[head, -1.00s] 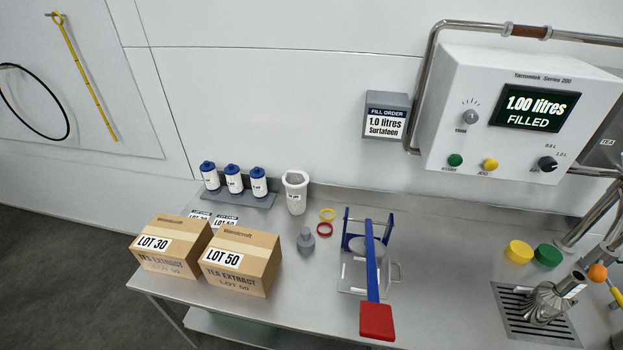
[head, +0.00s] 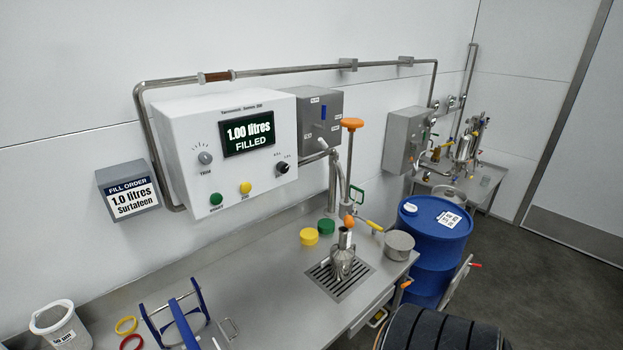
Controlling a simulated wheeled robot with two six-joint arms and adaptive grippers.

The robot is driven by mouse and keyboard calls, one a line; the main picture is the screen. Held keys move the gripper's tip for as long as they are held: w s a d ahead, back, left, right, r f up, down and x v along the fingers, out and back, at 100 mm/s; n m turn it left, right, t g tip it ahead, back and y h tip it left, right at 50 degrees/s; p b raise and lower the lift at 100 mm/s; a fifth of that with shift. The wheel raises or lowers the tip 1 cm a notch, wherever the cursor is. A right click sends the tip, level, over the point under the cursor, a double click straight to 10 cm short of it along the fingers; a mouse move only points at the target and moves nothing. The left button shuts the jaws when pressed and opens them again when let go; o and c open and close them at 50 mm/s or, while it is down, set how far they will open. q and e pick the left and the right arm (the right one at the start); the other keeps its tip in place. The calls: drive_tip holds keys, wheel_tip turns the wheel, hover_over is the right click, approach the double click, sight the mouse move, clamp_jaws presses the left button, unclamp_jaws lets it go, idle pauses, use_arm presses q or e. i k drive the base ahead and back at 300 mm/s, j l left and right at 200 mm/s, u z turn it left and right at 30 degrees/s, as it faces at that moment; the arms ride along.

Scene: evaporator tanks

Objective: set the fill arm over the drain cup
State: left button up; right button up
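A bent steel pipe (head: 336,178), which looks like the fill arm, comes out beside the white filling console and runs down to the right end of the bench. An orange-topped lever (head: 352,124) stands beside it. A steel vessel with a narrow neck (head: 343,262) stands on the slotted drain grate (head: 326,280), with an orange ball just above it. A grey round cup (head: 399,245) sits at the bench's right end; I cannot tell for certain that it is the drain cup. Neither of my grippers is in view.
The white console (head: 215,140) reads 1.00 litres FILLED. A blue drum (head: 436,245) stands at the bench's right end. A second station (head: 460,165) stands behind.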

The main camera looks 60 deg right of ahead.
sight(345, 214)
drive_tip(key=z, duration=2)
